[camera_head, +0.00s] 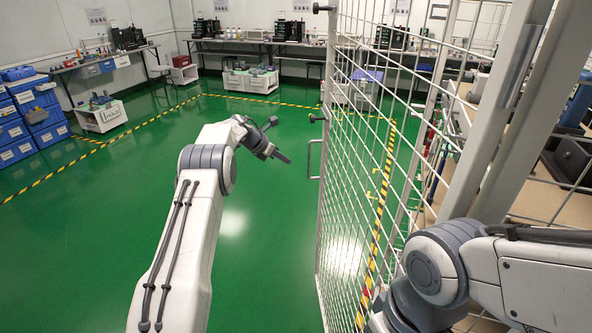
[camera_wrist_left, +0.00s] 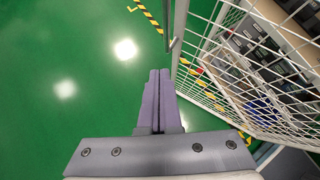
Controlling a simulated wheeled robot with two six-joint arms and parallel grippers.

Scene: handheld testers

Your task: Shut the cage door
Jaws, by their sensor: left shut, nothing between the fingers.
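The white wire-mesh cage door (camera_head: 350,170) stands open in the head view, running from near the front away into the room. Its free edge carries a grey pull handle (camera_head: 314,159). My left gripper (camera_head: 287,159) is shut and empty, just left of the handle, with a small gap showing between them in this view. In the left wrist view the shut fingers (camera_wrist_left: 158,85) point toward the door's edge, and the door's mesh (camera_wrist_left: 225,75) fills the right side. My right arm shows at the lower right of the head view, but its gripper is out of view.
A cage post (camera_head: 505,110) and shelves with goods stand at the right. Blue crates (camera_head: 35,115) are stacked at the far left, with a white bin (camera_head: 102,116) near them. Workbenches line the back wall. The green floor left of the door is clear.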

